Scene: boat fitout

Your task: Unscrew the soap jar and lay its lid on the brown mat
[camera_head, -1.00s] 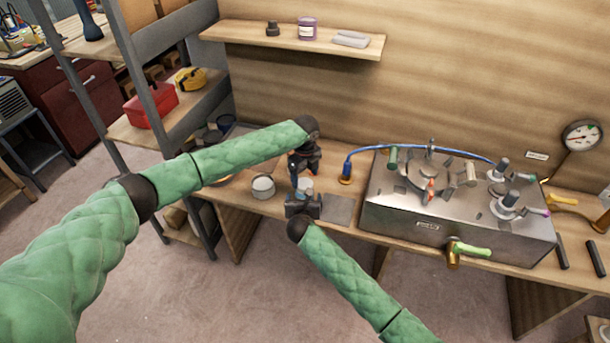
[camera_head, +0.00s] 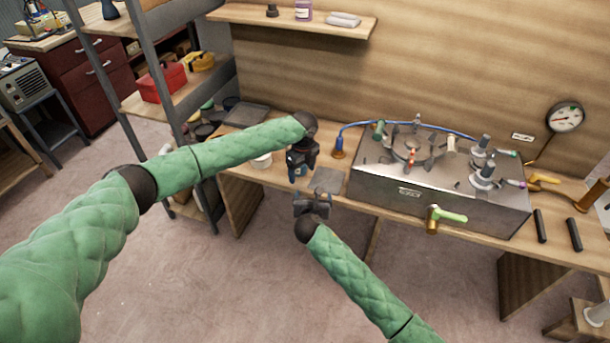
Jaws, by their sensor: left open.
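My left gripper (camera_head: 298,170) points down over the bench's front part and is open; its fingertips are small and dark. My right gripper (camera_head: 311,204) is just below and in front of it, at the bench's front edge, apart from it. Its jaws are too small and dark to read. A flat grey-brown mat (camera_head: 328,180) lies on the bench right of the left gripper. A white round pot (camera_head: 261,161) stands left of it, mostly hidden by my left arm. I cannot make out for certain the soap jar or its lid; they may be hidden by the grippers.
The wooden bench (camera_head: 345,160) carries a large metal box (camera_head: 440,190) with valves, right of the mat. A dark tray (camera_head: 247,115) lies at the back left.

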